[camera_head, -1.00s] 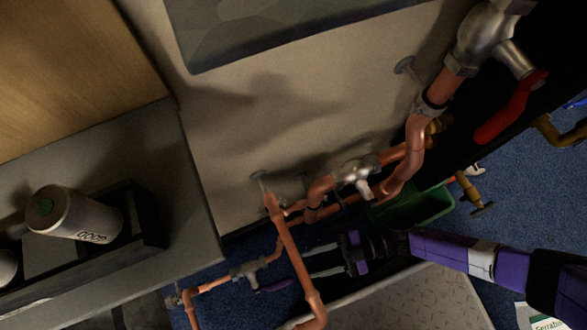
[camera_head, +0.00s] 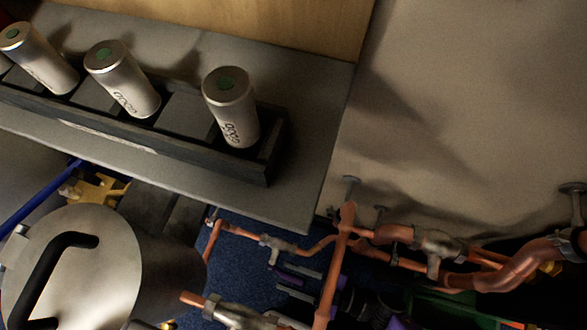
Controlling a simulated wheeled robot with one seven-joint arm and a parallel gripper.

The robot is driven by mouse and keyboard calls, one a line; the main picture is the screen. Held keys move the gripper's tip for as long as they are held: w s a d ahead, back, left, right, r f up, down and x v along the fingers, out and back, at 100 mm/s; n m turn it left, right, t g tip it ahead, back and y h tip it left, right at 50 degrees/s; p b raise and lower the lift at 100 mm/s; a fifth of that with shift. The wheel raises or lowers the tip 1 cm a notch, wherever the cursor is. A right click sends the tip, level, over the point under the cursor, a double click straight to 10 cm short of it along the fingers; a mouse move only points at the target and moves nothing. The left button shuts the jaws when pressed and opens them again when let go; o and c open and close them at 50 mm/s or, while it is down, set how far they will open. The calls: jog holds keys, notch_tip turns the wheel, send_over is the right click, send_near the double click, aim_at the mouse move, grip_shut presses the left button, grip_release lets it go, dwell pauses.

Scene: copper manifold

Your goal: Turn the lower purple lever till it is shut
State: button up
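The small grey valve (camera_head: 279,246) sits on a thin copper pipe low at the middle of the head view. A short piece of purple (camera_head: 292,268) shows just below it, which looks like part of the lower purple lever. Most of the lever is hidden or too dark to make out. My gripper (camera_head: 297,282) comes in from the lower right, behind an upright copper pipe. Its two grey fingers point left and stand apart, close to the purple piece. I cannot tell whether they touch it.
The upright copper pipe (camera_head: 333,265) crosses in front of my gripper. Another valve (camera_head: 436,243) is on the pipes at right. A large metal drum (camera_head: 110,255) stands lower left. Silver canisters (camera_head: 232,108) stand in a dark rack on the grey counter (camera_head: 310,150) above.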

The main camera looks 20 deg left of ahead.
grip_shut()
dwell(1.4)
